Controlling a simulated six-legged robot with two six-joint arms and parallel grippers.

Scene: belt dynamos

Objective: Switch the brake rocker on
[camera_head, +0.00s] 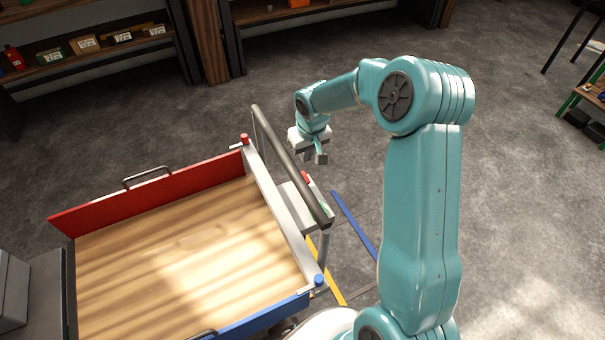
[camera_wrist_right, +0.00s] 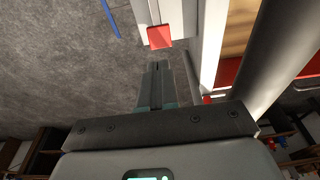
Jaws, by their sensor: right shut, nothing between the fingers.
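The brake rocker appears to be on the pale grey box (camera_head: 292,207) beside the cart's handlebar. The box has a red piece (camera_head: 306,176) at its far end and a green patch (camera_head: 323,208) nearer me. In the right wrist view the red piece (camera_wrist_right: 160,37) sits just beyond my fingertips, with a small gap in the picture. The rocker's tilt cannot be told. My right gripper (camera_head: 320,158) is shut and empty, just past the red end of the box. The right gripper also shows in the wrist view (camera_wrist_right: 157,68). My left gripper is not in view.
The cart (camera_head: 180,255) has a wooden bed with red and blue side boards. Its grey handlebar (camera_head: 285,155) runs close beside my right gripper. Blue (camera_head: 353,224) and yellow floor lines lie near the box. Shelves (camera_head: 95,50) stand at the back; open floor lies behind the gripper.

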